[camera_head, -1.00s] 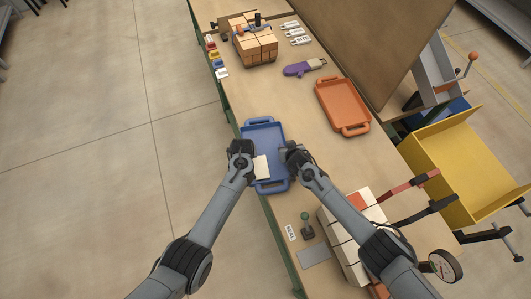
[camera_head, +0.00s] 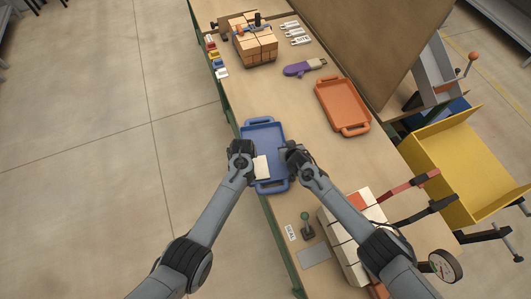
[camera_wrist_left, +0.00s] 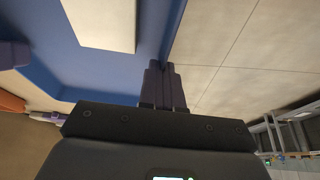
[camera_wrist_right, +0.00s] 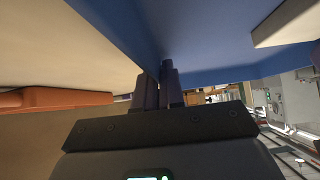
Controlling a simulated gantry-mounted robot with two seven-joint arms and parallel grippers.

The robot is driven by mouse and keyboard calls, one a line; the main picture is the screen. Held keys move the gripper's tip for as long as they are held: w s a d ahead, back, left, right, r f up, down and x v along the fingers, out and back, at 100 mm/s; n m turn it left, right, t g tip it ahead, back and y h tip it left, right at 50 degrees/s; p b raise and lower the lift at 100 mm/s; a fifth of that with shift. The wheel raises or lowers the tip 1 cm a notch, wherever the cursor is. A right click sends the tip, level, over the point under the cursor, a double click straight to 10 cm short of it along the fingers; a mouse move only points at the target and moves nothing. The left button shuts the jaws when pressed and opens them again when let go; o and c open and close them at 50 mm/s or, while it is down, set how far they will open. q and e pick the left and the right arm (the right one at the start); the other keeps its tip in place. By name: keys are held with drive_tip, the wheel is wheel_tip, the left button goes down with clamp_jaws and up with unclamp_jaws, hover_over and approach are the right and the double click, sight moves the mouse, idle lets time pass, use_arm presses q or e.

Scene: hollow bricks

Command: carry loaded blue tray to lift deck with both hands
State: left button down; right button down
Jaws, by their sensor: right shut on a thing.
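The blue tray (camera_head: 264,133) lies lengthwise along the near left edge of the bench, with a cream brick (camera_head: 261,167) on it. My left gripper (camera_head: 243,154) is at the tray's left side wall; in the left wrist view its fingers (camera_wrist_left: 163,84) are close together on the blue wall. My right gripper (camera_head: 289,155) is at the tray's right side wall; in the right wrist view its fingers (camera_wrist_right: 160,88) are shut on that wall. The brick also shows in the left wrist view (camera_wrist_left: 100,20). A yellow platform with raised sides (camera_head: 465,165) stands right of the bench.
An orange tray (camera_head: 343,105) lies beyond the blue one. A purple-handled tool (camera_head: 298,70) and a strapped brick stack (camera_head: 255,46) are farther back. More bricks (camera_head: 345,240) stand by my right forearm. A brown board (camera_head: 370,40) rises at the bench's right side.

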use_arm(q)
drive_tip(key=shift+r, duration=0.1)
use_arm(e)
drive_tip(key=shift+r, duration=0.15)
